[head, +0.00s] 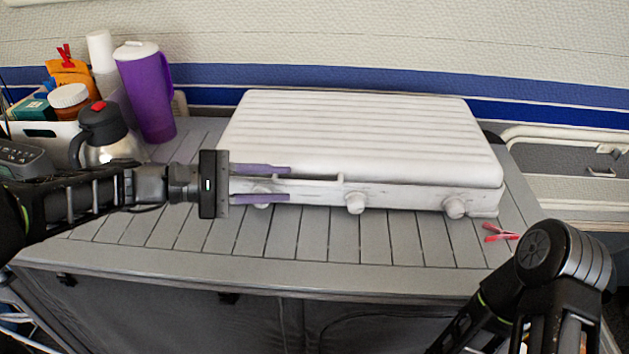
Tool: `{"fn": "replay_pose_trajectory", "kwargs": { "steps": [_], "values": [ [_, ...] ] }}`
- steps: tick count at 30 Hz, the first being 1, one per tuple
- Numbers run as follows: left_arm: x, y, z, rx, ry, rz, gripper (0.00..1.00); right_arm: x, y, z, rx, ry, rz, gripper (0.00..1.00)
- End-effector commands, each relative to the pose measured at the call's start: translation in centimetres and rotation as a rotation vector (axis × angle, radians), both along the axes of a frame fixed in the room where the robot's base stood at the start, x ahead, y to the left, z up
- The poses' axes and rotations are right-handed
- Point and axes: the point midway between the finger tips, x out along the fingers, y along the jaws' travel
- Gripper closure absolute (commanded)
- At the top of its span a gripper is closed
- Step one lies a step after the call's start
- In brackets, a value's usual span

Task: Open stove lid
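The stove is a white box on the slatted grey counter, with its ribbed lid (360,130) lying closed on top. Its front face (400,198) carries white knobs, among them a middle knob (355,203) and a right knob (455,208). My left gripper (290,184) comes in from the left at the stove's front left. Its two purple fingers are apart, one near the lid's front edge and one lower, by the partly hidden left knob. I see nothing held between them; contact with the lid cannot be told. My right arm shows at the lower right, but its gripper is out of view.
A purple pitcher (147,90), a steel kettle (104,135), a white cup stack (101,50) and a bin of jars stand at the counter's left back. A red clip (500,233) lies right of the stove. The counter front (330,245) is clear.

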Motion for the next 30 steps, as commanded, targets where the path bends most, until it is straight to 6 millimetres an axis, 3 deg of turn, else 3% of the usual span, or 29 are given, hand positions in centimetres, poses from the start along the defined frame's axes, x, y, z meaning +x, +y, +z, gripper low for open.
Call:
{"fn": "replay_pose_trajectory", "kwargs": {
  "steps": [15, 26, 30],
  "values": [
    [2.2, -6.3, -1.5, -0.001, 0.001, -0.002, 0.68, 0.0, 0.0, -0.4, 0.0, -0.001, 0.0, 0.64],
    [2.5, -6.9, -1.6, 0.0, 0.0, 0.0, 0.68, 0.0, 0.0, -0.4, 0.0, -0.001, 0.0, 0.64],
    [2.4, -6.9, -1.6, 0.0, 0.0, 0.0, 0.78, 0.0, 0.0, -0.4, 0.0, -0.001, 0.0, 0.64]
  ]
}}
